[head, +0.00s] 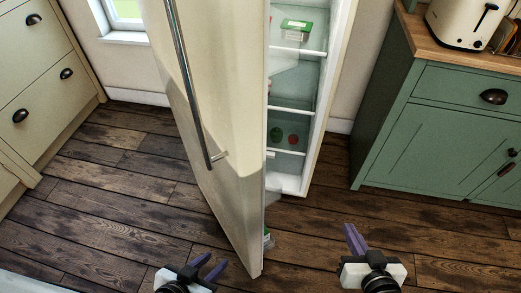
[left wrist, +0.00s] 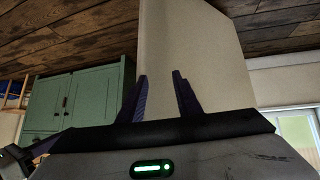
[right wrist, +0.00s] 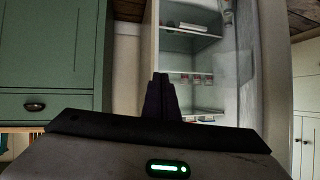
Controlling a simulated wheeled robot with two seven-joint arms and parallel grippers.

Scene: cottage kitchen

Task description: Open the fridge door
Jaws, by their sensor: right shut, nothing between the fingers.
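The cream fridge door (head: 222,110) stands swung open toward me, with a long metal handle (head: 187,85) on its outer face. The fridge interior (head: 292,85) shows to the right of the door, with shelves and a few items. It also shows in the right wrist view (right wrist: 190,45). My left gripper (head: 212,266) is open and empty, low and to the left of the door's lower edge. In the left wrist view the door (left wrist: 190,60) is beyond its spread fingers. My right gripper (head: 352,240) is shut and empty, to the right of the door and in front of the fridge.
A green cabinet (head: 440,130) with a wooden top and a toaster (head: 465,22) stands at the right. Cream drawers (head: 35,75) stand at the left. The wooden floor (head: 120,190) between them is clear.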

